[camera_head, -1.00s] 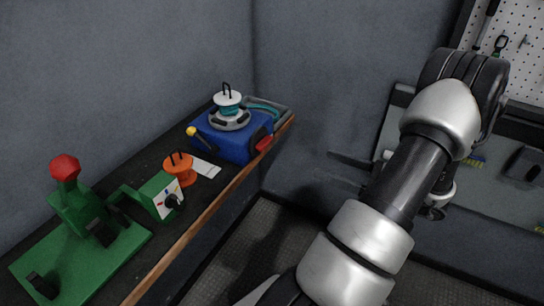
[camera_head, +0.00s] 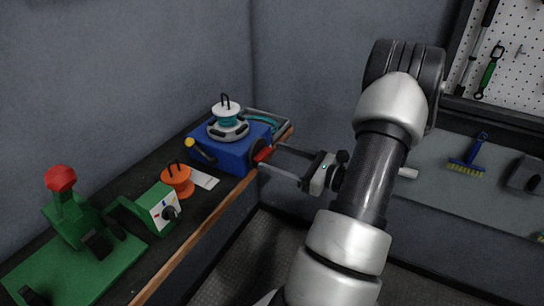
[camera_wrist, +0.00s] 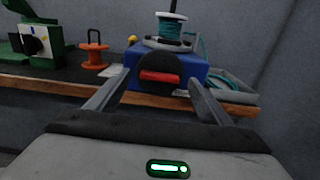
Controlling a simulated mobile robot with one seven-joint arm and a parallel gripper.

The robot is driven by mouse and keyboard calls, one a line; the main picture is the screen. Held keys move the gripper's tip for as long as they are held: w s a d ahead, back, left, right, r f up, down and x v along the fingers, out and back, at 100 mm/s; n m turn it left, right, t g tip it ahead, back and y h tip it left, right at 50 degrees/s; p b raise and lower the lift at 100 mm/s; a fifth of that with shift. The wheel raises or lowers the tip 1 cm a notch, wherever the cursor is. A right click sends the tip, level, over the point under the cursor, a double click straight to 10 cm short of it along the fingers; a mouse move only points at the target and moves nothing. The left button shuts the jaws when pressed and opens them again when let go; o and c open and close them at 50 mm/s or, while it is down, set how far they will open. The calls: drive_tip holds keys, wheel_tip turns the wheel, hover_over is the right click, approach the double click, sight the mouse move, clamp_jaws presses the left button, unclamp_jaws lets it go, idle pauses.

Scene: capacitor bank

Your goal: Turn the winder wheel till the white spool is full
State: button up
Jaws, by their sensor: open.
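The winder is a blue box (camera_head: 222,152) on the bench. The white spool (camera_head: 226,106) stands upright on top, with teal wire between its flanges; it also shows in the wrist view (camera_wrist: 172,17). On the winder's front is a black round wheel (camera_wrist: 156,57) with a red bar handle (camera_wrist: 160,76); the handle also shows in the head view (camera_head: 263,154). My gripper (camera_head: 270,157) is open, its fingers pointing at the wheel. In the wrist view my gripper (camera_wrist: 160,79) has one finger either side of the red handle, seemingly still short of it.
A yellow-knobbed lever (camera_head: 191,143) sticks out at the winder's left. A grey tray (camera_head: 283,120) with teal wire lies behind it. An orange spool (camera_head: 177,180), a green meter box (camera_head: 158,207) and a green press (camera_head: 75,220) stand along the bench.

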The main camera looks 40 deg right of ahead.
sight(261, 154)
drive_tip(key=shift+x, duration=1.05)
drive_tip(key=c, duration=1)
drive_tip(key=shift+c, duration=0.2)
drive_tip(key=shift+r+m+p, duration=0.1)
drive_tip(key=shift+m+p, duration=0.2)
